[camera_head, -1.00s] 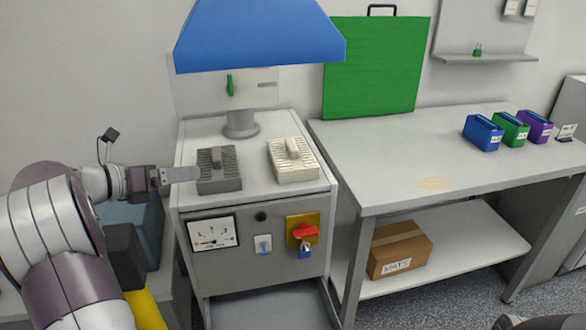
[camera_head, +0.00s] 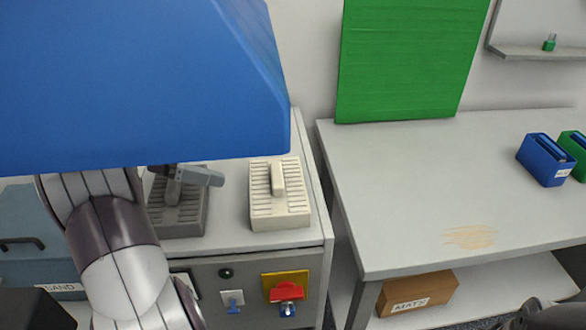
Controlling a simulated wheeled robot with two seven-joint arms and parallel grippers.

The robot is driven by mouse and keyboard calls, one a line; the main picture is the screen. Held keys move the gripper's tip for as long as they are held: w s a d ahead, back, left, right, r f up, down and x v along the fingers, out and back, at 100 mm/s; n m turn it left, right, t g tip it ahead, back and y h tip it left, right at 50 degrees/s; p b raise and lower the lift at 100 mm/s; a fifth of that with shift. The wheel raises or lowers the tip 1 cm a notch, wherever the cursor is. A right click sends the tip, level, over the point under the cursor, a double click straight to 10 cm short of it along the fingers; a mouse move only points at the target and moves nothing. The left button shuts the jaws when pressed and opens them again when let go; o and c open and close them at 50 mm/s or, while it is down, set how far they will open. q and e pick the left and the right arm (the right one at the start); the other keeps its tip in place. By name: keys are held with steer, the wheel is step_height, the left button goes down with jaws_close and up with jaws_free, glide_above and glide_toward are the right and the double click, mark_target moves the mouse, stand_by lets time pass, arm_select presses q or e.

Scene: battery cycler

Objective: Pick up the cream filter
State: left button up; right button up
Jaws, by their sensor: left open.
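The cream filter (camera_head: 290,209) is a slatted block with a raised handle. It sits on the right part of the grey cabinet top. My left gripper (camera_head: 212,177) is open, left of the cream filter and apart from it. It is over a dark grey filter (camera_head: 182,220) of the same shape and hides part of it. Nothing shows between its fingers. Of my right arm only a dark part shows at the bottom right corner; its gripper is out of view.
A large blue hood (camera_head: 150,90) hangs over the cabinet and hides its back. A red switch on a yellow plate (camera_head: 286,286) is on the cabinet front. The workbench (camera_head: 400,190) to the right is mostly clear, with a blue bin (camera_head: 545,162) at its right.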

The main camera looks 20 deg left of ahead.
mark_target(272, 173)
arm_select(q)
steer(key=x, duration=0.7)
steer(key=d+p+x, duration=0.1)
steer(key=x, duration=0.3)
steer(key=shift+s+d+r, duration=0.1)
steer(key=shift+s+r, duration=0.2)
steer(key=c, duration=1.1)
